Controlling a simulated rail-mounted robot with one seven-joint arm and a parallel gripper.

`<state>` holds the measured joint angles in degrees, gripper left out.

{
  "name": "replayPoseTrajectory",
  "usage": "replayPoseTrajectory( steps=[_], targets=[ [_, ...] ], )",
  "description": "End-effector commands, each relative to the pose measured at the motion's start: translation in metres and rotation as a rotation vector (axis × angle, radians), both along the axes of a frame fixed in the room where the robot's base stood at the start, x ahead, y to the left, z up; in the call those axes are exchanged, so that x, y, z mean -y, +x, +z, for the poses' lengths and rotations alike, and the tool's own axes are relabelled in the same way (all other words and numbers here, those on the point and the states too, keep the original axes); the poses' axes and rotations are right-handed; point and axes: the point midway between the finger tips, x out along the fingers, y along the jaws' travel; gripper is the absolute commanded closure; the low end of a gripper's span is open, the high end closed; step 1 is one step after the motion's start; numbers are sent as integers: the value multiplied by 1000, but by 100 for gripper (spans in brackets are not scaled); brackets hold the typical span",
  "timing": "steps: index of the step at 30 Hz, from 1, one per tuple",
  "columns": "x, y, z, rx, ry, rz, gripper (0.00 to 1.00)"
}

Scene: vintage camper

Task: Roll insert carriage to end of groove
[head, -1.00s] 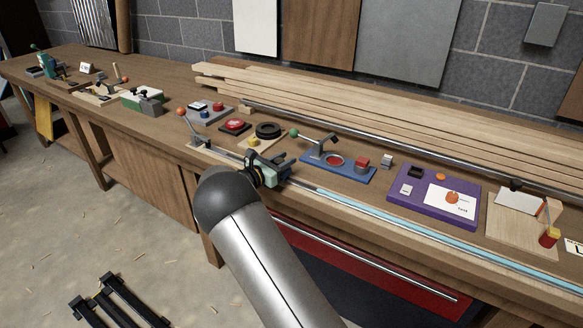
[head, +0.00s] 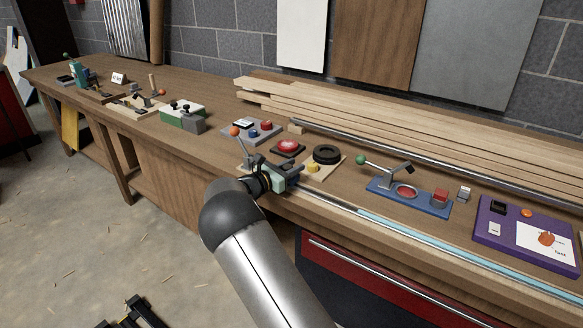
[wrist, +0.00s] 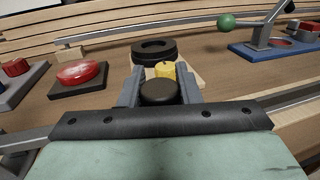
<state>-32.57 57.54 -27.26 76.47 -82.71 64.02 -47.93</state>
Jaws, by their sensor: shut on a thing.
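My gripper (wrist: 160,92) is shut on a dark round knob (wrist: 159,93), which shows between its two grey fingers in the wrist view. The knob appears to belong to the insert carriage, whose body is mostly hidden by my gripper. In the head view my gripper (head: 285,178) is at the bench's front edge, over the metal groove (head: 322,202). A light blue insert strip (head: 430,238) lies in the groove to the right. A bare stretch of groove shows between my gripper and the strip. A lever with an orange ball (head: 235,131) stands just left of my gripper.
Behind my gripper are a red button (head: 288,146), a black ring (head: 327,154) and a yellow knob (wrist: 165,69). A blue fixture (head: 405,197) and a purple board (head: 525,232) stand to the right. Long planks (head: 400,130) lie along the back of the bench.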

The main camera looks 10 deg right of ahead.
Motion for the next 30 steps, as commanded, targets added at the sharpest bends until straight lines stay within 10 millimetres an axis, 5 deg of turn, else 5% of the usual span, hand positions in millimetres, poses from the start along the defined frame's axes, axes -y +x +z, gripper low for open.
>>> replayPoseTrajectory(
  steps=[9, 10, 12, 23, 30],
  targets=[
    [-4, 3, 2, 3, 2, 12, 100],
    [-4, 3, 2, 3, 2, 13, 64],
    [-4, 3, 2, 3, 2, 12, 48],
    [-7, -1, 1, 2, 2, 9, 48],
    [-43, -23, 0, 1, 3, 12, 48]
  ],
)
